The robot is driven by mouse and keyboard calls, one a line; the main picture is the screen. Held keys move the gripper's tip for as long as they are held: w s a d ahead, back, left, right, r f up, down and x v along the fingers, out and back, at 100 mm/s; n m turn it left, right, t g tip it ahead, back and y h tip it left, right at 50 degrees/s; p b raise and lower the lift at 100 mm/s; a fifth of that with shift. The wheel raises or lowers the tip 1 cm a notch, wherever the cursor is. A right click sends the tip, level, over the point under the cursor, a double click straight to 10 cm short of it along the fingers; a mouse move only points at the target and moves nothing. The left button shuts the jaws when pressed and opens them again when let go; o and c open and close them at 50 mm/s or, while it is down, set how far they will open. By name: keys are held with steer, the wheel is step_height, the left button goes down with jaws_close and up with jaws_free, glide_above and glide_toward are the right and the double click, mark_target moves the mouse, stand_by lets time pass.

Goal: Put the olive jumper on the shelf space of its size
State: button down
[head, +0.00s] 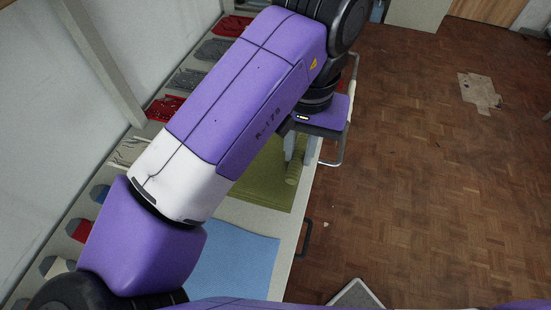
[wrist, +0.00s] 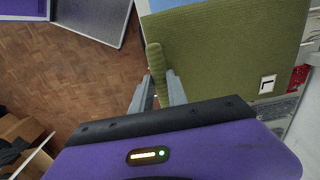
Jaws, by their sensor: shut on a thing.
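The olive jumper (head: 262,185) lies flat on the pale table, with a thick rolled ridge standing up along its right edge. In the wrist view the jumper (wrist: 220,50) fills the upper right and carries a white label with a black L (wrist: 267,84). My gripper (head: 297,152) reaches down at that edge. In the wrist view my gripper (wrist: 160,84) is shut on the olive ridge, one finger on each side. My arm hides part of the jumper's left side in the head view. I cannot make out the shelf spaces.
A light blue cloth (head: 238,262) lies nearer on the table. Several red, grey and striped folded items (head: 165,107) line the table's wall side. A dark handle (head: 305,238) juts from the table's right edge. The parquet floor (head: 430,160) to the right is mostly clear.

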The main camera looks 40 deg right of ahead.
step_height(320, 180, down, 18)
steer(key=shift+f, duration=0.1)
stand_by(0.4)
steer(key=shift+f, duration=0.1)
steer(key=shift+f, duration=0.15)
steer(key=c, duration=1.3)
jaws_free()
step_height(320, 180, up, 13)
steer(key=shift+s+f, duration=0.1)
steer(key=shift+f, duration=0.1)
